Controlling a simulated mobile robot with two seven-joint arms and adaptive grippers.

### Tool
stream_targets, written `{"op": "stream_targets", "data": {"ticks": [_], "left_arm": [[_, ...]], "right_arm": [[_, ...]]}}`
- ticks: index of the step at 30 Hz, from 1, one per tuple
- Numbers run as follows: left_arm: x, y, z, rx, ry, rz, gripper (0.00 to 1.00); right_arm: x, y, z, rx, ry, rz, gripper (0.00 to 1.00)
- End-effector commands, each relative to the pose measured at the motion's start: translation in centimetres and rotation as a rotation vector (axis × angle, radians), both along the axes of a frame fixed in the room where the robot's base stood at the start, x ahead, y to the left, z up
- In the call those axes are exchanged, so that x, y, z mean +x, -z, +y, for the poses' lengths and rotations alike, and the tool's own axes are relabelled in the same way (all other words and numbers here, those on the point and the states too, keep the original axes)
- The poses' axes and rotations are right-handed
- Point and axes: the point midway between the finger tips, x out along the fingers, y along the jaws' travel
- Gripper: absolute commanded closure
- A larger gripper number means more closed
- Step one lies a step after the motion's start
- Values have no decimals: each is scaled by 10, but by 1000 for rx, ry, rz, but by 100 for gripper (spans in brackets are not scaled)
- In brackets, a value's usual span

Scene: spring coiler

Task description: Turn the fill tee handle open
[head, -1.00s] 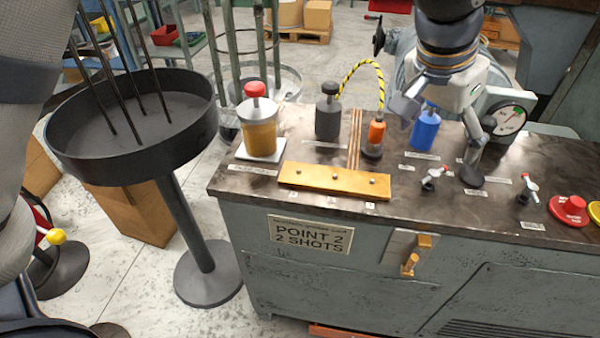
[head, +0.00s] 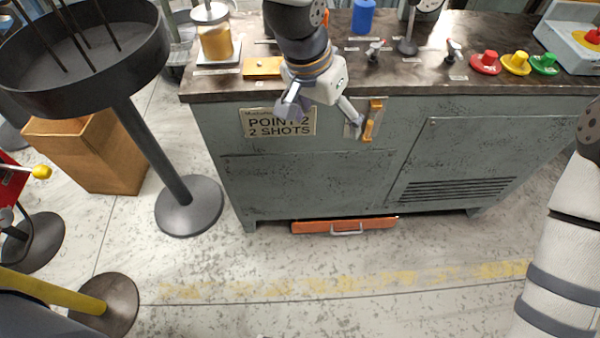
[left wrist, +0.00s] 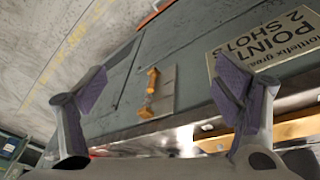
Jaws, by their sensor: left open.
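A brass tee-shaped handle (head: 373,120) sits on a pale plate on the bench's front face, right of the "POINT 2 2 SHOTS" sign (head: 280,122). I take it for the fill tee handle; no label on it is readable. It also shows in the left wrist view (left wrist: 151,92), between the fingers in the picture but beyond them. My left gripper (head: 320,115) is open and empty in front of the bench face, its right finger close to the handle in the head view. Contact is not visible. My right gripper is out of view; only part of that arm shows.
The bench top (head: 330,60) holds small red-tipped valves (head: 374,50), a jar (head: 213,40), a brass bar (head: 262,67) and red, yellow and green knobs (head: 516,62). A black round stand (head: 187,205) is left. The floor before the bench is clear.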

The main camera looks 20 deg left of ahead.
Motion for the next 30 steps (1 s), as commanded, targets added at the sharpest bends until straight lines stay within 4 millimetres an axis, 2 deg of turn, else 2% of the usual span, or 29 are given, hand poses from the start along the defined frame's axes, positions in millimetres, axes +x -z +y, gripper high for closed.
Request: {"op": "stream_targets", "data": {"ticks": [6, 12, 17, 30], "left_arm": [[-26, 44, 14, -8, -39, 55, 16], [-44, 69, 24, -10, -66, 85, 16], [-49, 75, 26, -10, -73, 92, 16], [-49, 75, 26, -10, -72, 92, 16]], "right_arm": [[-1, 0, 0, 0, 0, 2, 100], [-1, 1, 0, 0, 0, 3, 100], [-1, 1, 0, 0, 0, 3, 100], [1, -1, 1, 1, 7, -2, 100]]}}
